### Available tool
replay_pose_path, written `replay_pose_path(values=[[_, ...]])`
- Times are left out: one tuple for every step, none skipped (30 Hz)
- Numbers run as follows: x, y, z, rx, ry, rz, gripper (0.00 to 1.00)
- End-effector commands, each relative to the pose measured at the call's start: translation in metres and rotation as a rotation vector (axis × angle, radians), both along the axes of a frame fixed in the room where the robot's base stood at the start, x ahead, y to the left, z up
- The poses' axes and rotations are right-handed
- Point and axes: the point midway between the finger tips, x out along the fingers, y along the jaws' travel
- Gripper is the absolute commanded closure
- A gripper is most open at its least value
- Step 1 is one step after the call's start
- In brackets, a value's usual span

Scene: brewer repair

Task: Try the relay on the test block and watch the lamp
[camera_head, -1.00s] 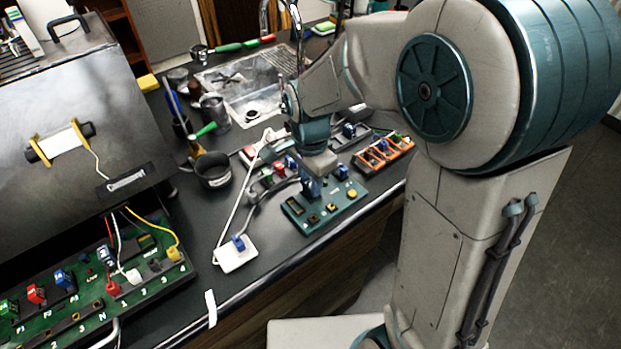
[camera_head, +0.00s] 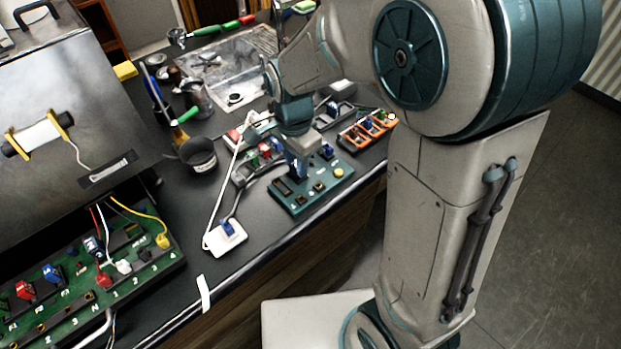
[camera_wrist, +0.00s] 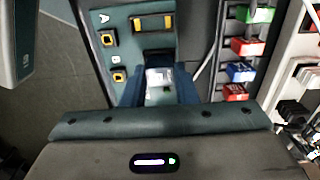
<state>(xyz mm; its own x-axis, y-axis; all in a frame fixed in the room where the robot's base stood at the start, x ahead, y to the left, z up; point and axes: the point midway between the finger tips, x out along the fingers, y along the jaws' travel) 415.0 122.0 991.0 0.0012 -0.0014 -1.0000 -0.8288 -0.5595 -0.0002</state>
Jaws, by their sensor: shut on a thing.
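The teal test block (camera_head: 306,200) lies near the counter's front edge, with dark sockets and a round yellow piece (camera_head: 338,173) on top. My gripper (camera_head: 297,172) points down over the block. In the wrist view its blue fingers (camera_wrist: 160,88) are shut on a small pale, clear-looking piece, likely the relay (camera_wrist: 159,78). The fingers hide most of it, and I cannot tell whether it is seated in the block. The block also shows in the wrist view (camera_wrist: 132,50), with yellow-edged sockets marked A and B. I cannot make out a lit lamp on it.
A rack of coloured relays (camera_wrist: 243,45) stands beside the block. An orange tray (camera_head: 352,134) is behind to the right. A white corded pad (camera_head: 224,238) and dark cup (camera_head: 198,155) stand left.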

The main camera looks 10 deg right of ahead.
Motion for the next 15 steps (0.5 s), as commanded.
replay_pose_path(values=[[0.0, 0.0, 0.0, 0.001, -0.001, 0.0, 0.96], [0.0, 0.0, 0.0, 0.001, -0.001, 0.0, 0.96], [0.0, 0.0, 0.0, 0.001, -0.001, 0.0, 0.96], [0.0, 0.0, 0.001, 0.001, -0.001, 0.0, 0.96], [0.0, 0.0, 0.001, 0.001, -0.001, 0.0, 0.96], [0.0, 0.0, 0.002, 0.001, -0.001, 0.0, 0.96], [0.0, 0.0, 0.003, 0.001, -0.001, 0.0, 0.96], [0.0, 0.0, 0.004, 0.001, -0.001, 0.0, 0.96], [0.0, 0.0, 0.006, 0.001, -0.001, 0.0, 0.96], [0.0, 0.0, 0.008, 0.001, -0.001, 0.0, 0.96], [0.0, 0.0, 0.01, 0.001, -0.001, 0.0, 0.96], [0.0, 0.0, 0.012, 0.001, -0.002, 0.0, 0.96], [0.0, 0.0, 0.014, 0.001, -0.001, 0.0, 0.96], [0.0, 0.0, 0.016, 0.001, -0.001, 0.0, 0.96], [0.0, 0.0, 0.019, 0.001, -0.001, 0.0, 0.96]])
